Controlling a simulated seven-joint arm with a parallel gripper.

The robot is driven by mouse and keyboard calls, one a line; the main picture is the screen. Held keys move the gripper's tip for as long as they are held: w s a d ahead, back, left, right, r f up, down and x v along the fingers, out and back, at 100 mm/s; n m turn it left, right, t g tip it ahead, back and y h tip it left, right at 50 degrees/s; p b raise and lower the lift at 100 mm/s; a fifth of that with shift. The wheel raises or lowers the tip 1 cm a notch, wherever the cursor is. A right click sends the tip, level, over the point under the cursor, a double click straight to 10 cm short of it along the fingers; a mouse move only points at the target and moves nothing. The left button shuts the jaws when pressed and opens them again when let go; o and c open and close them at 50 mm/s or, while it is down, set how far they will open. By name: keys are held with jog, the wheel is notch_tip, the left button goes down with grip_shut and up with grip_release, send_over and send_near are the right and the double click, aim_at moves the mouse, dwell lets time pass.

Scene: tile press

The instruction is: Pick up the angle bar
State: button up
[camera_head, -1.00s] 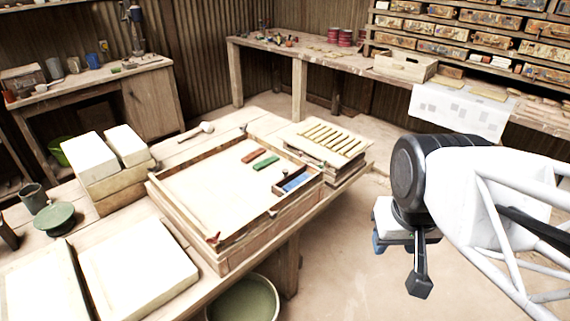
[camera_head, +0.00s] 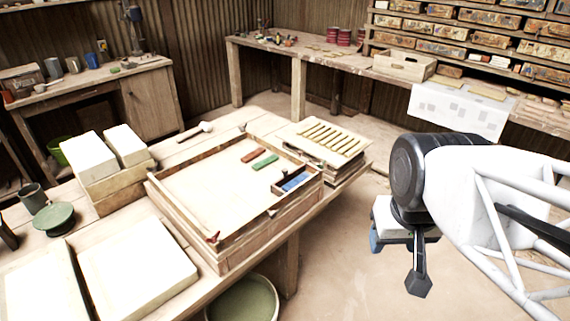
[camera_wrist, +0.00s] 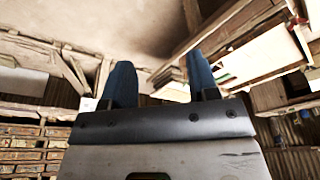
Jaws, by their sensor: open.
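My gripper (camera_head: 380,238) hangs in free air right of the workbench, apart from everything on it. In the wrist view its two blue fingers (camera_wrist: 160,80) stand wide apart with nothing between them. A shallow wooden tray (camera_head: 165,208) on the bench holds a red-brown bar (camera_head: 253,155) and a green bar (camera_head: 265,163), lying flat. Blue pieces (camera_head: 294,181) lie in a narrow compartment at its right side. A small red piece (camera_head: 213,238) sits at its front corner. I cannot tell which of these, if any, is the angle bar.
A slatted rack (camera_head: 325,138) stands behind the tray. Pale blocks (camera_head: 90,155) and large slabs (camera_head: 138,270) lie left and in front. A green bucket (camera_head: 248,298) is below the bench edge. The floor between bench and gripper is clear.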

jog(key=w+a+r+m, duration=0.2)
jog(key=w+a, duration=0.1)
jog(key=w, duration=1.2)
jog(key=m+g, duration=0.3)
jog(key=m, duration=0.4)
send_over(285, 169)
jog(key=f, duration=1.7)
jog(key=shift+s+d+f, duration=0.1)
jog(key=shift+s+d, duration=0.05)
jog(key=shift+s, duration=0.25)
jog(key=shift+w+f, duration=0.3)
jog(key=shift+f, duration=1.3)
jog(key=shift+f, duration=2.6)
